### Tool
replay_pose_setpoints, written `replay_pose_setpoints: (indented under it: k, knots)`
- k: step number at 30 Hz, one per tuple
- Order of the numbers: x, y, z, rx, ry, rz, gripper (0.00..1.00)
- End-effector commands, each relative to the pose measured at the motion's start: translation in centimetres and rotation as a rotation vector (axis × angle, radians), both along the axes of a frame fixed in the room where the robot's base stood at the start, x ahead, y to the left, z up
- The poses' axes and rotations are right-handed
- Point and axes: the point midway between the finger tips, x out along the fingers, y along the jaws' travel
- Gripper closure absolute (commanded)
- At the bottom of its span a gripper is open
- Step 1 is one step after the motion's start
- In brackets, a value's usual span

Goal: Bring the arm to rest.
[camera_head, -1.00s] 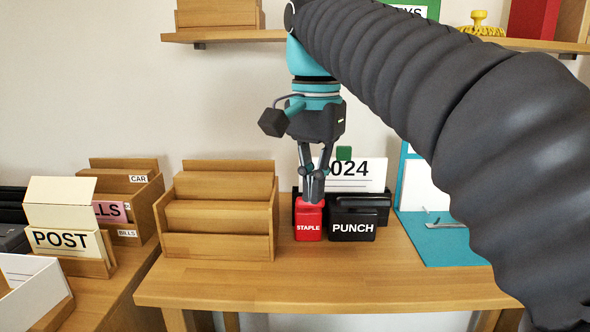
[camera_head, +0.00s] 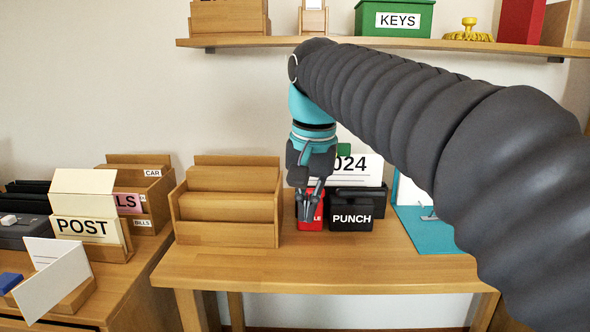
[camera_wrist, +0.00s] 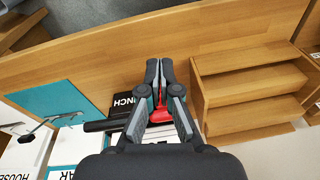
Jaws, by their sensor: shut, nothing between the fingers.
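My gripper (camera_head: 312,205) hangs from my arm over the table, fingers pointing down, shut and empty. In the head view it is in front of the red stapler (camera_head: 309,220) and partly hides its label. In the wrist view my gripper (camera_wrist: 159,68) shows with its fingertips together over the bare table, and the red stapler (camera_wrist: 161,112) lies partly hidden between and behind the fingers. I cannot tell whether the fingers touch the stapler.
The black punch (camera_head: 351,217) stands right of the stapler, with a 2024 card (camera_head: 362,168) behind. A wooden tiered rack (camera_head: 228,235) stands left. A shelf (camera_head: 270,41) with a green KEYS box (camera_head: 397,20) is above. The table's front (camera_head: 330,270) is clear.

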Motion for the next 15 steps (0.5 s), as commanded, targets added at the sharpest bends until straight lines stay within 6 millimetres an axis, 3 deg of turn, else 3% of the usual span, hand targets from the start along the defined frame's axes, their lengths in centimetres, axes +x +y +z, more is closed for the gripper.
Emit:
replay_pose_setpoints:
  k: [8,15]
  knots:
    - [-1.3,-2.0,-5.6,-0.014,-0.095,0.179,1.0]
    - [-5.8,-6.2,-11.9,-0.052,-0.211,0.304,1.0]
